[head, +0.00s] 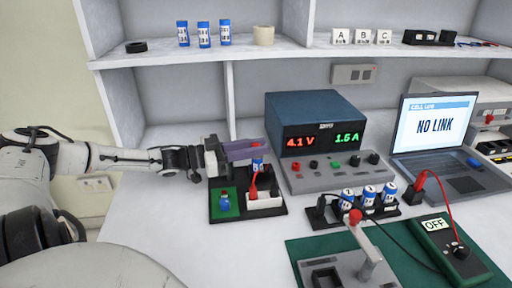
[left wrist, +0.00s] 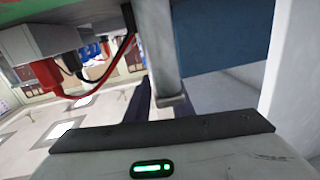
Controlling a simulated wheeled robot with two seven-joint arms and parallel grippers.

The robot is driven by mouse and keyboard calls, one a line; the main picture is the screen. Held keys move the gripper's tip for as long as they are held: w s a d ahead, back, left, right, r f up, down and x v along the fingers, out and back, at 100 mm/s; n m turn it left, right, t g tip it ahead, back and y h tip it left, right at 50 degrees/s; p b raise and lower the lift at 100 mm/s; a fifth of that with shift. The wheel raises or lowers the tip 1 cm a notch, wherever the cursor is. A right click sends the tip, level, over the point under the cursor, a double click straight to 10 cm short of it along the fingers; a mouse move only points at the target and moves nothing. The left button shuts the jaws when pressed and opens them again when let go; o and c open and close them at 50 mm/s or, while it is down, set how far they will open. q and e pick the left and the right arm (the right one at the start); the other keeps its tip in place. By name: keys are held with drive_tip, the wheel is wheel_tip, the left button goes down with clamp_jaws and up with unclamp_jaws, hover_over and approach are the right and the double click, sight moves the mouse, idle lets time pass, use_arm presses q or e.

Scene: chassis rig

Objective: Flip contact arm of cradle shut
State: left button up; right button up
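A black cradle base (head: 221,214) with a green board (head: 226,201), a white block (head: 266,201) and red and black plugs stands left of center. A blue-and-white cell (head: 257,164) shows above the block. My left gripper (head: 243,150) is over the cradle's back, reaching in from the left; its purple-grey fingers hide part of the cradle. A red spot (head: 256,145) shows at the fingers; I cannot tell whether they hold the contact arm. In the left wrist view, a grey bar (left wrist: 160,50) stands beside a dark finger (left wrist: 135,105). My right gripper is out of view.
A blue power supply (head: 318,118) reading 4.1 V and 1.5 A stands behind right. A rack of cells (head: 345,219), a grey lever fixture (head: 372,250), a meter (head: 450,254) and a laptop (head: 452,180) crowd the right. The front-left table is clear.

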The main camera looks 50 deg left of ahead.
use_arm(q)
drive_tip(key=o, duration=0.3)
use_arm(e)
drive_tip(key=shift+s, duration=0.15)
use_arm(q)
drive_tip(key=shift+o, duration=0.2)
drive_tip(key=shift+s+a+p, duration=0.1)
drive_tip(key=shift+s+p, duration=0.2)
drive_tip(key=p+v, duration=0.5)
drive_tip(key=v, duration=0.4)
drive_tip(key=shift+s, duration=0.3)
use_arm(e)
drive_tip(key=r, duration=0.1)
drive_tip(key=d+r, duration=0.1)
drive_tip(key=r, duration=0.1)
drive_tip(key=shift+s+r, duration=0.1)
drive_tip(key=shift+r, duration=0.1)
use_arm(q)
drive_tip(key=shift+a, duration=0.15)
